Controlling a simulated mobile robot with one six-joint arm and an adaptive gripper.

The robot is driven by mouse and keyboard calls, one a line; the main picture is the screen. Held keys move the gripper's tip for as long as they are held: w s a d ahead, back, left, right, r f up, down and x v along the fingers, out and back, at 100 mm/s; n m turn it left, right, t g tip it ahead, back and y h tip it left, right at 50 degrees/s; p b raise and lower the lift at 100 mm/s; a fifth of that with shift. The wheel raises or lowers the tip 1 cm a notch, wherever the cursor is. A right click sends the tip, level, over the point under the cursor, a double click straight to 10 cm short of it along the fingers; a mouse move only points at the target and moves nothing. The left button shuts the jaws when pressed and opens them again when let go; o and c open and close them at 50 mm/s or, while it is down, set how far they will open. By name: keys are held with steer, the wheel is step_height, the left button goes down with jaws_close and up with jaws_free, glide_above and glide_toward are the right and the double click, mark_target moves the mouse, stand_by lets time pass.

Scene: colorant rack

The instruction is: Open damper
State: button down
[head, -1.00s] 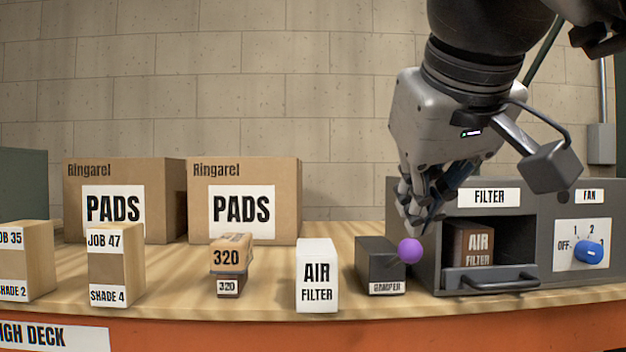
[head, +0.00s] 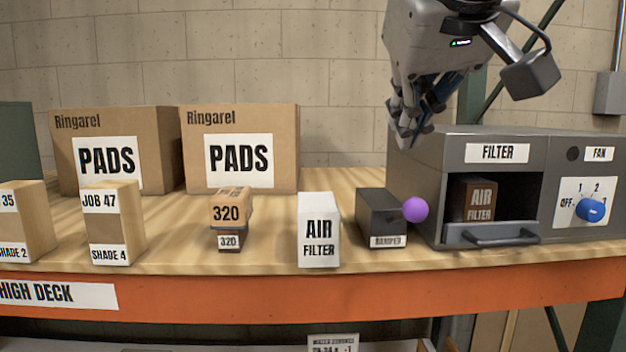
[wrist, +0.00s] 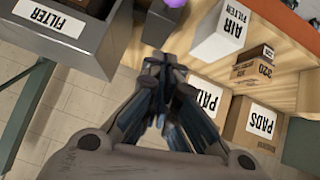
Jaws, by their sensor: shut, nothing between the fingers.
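The damper (head: 381,216) is a dark box with a small label, standing on the wooden deck just left of the filter unit. A purple ball knob (head: 416,210) sits at its right side, near the filter unit's wall. My gripper (head: 402,140) is shut and empty, above and behind the damper, by the top left corner of the filter unit. In the wrist view my gripper (wrist: 166,72) is in the middle with fingers together, and the purple knob (wrist: 175,3) is cut off by the top edge.
The grey filter unit (head: 430,160) holds a brown air filter (head: 478,199) behind an open front with a handle. A fan dial (head: 590,210) is at right. A white air filter box (head: 319,230) stands left of the damper. Cardboard PADS boxes (head: 240,125) are at the back.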

mark_target(404, 213)
steer(key=w+d+f+b, duration=0.1)
steer(key=w+f, duration=0.2)
steer(key=f, duration=0.5)
steer(key=shift+w+b, duration=0.3)
steer(key=shift+b, duration=0.1)
steer(key=shift+s, duration=0.2)
steer(key=shift+f+b, duration=0.2)
steer(key=shift+b, duration=0.2)
